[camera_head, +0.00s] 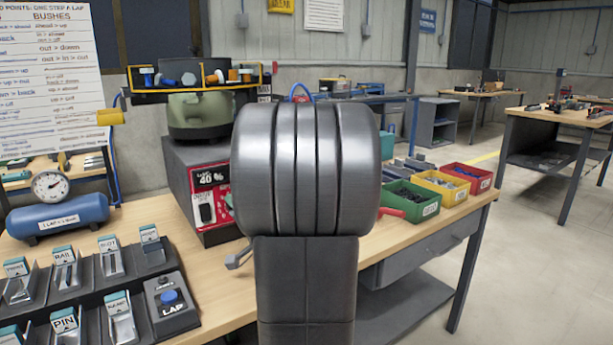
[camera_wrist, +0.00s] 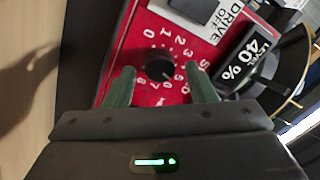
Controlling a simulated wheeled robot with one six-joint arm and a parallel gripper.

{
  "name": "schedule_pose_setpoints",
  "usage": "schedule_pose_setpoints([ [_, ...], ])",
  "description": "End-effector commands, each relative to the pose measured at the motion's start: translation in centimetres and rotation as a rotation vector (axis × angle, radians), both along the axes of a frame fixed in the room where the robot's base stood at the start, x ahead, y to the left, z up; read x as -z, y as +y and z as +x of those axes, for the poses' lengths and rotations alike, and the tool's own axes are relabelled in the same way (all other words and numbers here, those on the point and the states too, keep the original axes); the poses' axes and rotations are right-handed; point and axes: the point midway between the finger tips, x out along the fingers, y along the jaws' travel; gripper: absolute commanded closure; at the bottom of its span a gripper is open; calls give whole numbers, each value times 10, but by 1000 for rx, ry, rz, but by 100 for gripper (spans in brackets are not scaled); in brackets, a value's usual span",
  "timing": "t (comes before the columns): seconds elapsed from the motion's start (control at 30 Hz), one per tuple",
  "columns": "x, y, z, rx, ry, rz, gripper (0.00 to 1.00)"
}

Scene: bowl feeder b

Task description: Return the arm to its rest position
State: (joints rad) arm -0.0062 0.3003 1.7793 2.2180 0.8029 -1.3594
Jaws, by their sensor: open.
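My arm (camera_head: 305,180) stands upright in the middle of the head view and hides part of the bench. My gripper (camera_wrist: 160,72) shows in the wrist view with its two green fingers apart. Between the fingertips in that view is a black round knob (camera_wrist: 160,67) on a red panel (camera_wrist: 130,55) with a numbered dial. I cannot tell whether the fingers touch the knob. The level display (camera_wrist: 246,60) beside it reads 40 %.
The bowl feeder (camera_head: 195,115) stands behind my arm at the left. A blue air tank (camera_head: 60,217) and a rack of labelled levers with a LAP button (camera_head: 169,298) are at left. Green (camera_head: 410,200), yellow (camera_head: 442,187) and red (camera_head: 470,176) bins line the bench's right. Open floor lies at right.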

Motion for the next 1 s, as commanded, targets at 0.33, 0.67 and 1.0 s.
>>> schedule_pose_setpoints([
  [0.33, -3, 0, 0, 1, -102, -155, 49],
  [0.67, -1, 0, 0, 1, -136, -203, 49],
  [1.0, -2, -2, -1, 1, -134, -197, 49],
])
